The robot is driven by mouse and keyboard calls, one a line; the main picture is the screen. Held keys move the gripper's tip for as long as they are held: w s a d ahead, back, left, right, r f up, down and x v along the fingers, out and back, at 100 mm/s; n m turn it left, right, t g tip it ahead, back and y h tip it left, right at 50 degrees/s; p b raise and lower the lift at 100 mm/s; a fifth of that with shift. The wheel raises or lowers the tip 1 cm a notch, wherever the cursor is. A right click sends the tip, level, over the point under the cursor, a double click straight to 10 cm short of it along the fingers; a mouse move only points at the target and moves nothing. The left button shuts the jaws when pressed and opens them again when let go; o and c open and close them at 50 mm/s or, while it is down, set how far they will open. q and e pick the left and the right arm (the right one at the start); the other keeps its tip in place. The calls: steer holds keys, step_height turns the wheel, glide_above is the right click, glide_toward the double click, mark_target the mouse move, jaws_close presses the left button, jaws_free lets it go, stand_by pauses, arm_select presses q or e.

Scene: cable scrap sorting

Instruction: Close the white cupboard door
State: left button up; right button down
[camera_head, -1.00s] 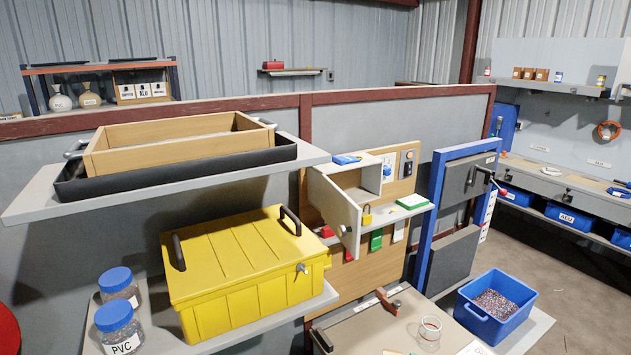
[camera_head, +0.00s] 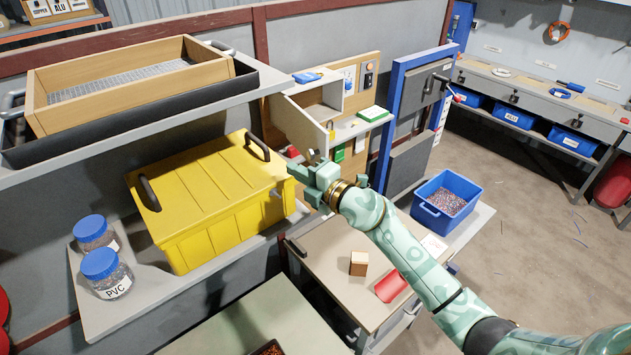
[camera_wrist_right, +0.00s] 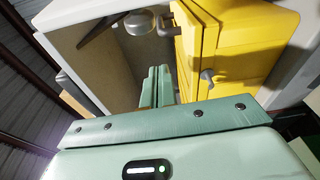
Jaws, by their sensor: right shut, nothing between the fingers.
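The white cupboard (camera_head: 335,91) stands on a shelf against a wooden panel in the head view. Its white door (camera_head: 297,124) stands open, swung out towards me, and the inside shows. My right gripper (camera_head: 298,169) is shut and empty, close to the lower free edge of the door. I cannot tell from these views whether it touches the door. My left gripper is not in view.
A yellow box (camera_head: 215,195) stands just left of my right gripper; it also shows in the wrist view (camera_wrist_right: 245,45). A blue bin (camera_head: 432,215) is to the right.

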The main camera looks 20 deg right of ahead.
steer(key=d, duration=0.1)
steer(key=w+d+b, duration=0.1)
steer(key=d, duration=0.1)
steer(key=shift+w+d+r, duration=0.15)
steer(key=shift+w+d, duration=0.1)
steer(key=shift+w, duration=0.15)
steer(key=shift+b, duration=0.3)
